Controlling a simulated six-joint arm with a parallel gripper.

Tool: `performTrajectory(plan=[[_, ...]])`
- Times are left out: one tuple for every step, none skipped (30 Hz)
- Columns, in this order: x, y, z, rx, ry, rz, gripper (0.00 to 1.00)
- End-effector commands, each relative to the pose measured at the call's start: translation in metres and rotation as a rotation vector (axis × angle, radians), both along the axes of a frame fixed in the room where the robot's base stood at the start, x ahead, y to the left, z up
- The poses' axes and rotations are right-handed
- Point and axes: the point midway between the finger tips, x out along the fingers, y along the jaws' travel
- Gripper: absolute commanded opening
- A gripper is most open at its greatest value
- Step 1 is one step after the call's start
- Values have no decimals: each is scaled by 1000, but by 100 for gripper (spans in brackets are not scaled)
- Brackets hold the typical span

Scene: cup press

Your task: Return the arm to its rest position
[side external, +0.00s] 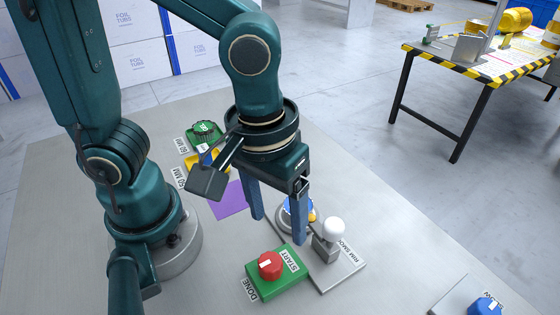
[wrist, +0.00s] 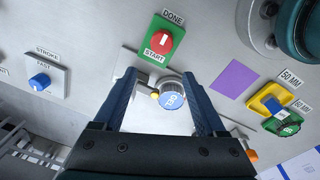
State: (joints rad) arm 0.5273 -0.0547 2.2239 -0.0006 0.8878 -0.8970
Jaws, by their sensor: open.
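My gripper (side external: 279,231) hangs over the press, its two blue fingers wide apart, open and with nothing held. In the wrist view the fingers (wrist: 163,85) frame the press (wrist: 130,90). A round blue-topped piece with white lettering (wrist: 172,102) sits in the press, in line with the gap between the fingers. In the side view this piece (side external: 291,204) is partly hidden behind a finger. The press (side external: 338,268) also carries a white ball knob (side external: 334,229). I cannot tell the exact height of the fingertips above it.
A green box with a red knob (side external: 270,265), labelled START and DONE, stands close in front of the press. A purple square (side external: 228,199), a yellow holder (side external: 196,162) and a green piece (side external: 204,132) lie behind. A blue stroke knob (side external: 487,306) is at front right.

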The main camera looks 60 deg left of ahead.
Motion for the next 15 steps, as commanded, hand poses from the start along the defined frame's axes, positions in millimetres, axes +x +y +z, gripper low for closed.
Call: performTrajectory(plan=[[8,10,11,-23,-46,50,74],[11,16,16,-34,-74,69,74],[15,25,24,-44,-113,84,74],[17,33,30,-50,-144,90,74],[18,40,35,-52,-175,91,74],[19,49,41,-50,-214,86,74],[20,56,45,-46,-244,78,74],[20,62,49,-38,-273,66,74],[19,70,53,-25,-310,48,74],[18,76,56,-12,-335,31,74],[17,81,58,3,-359,10,74],[15,87,60,24,-386,-21,74],[13,90,61,41,-404,-49,74],[11,93,62,59,-419,-79,74],[9,96,62,82,-433,-123,74]])
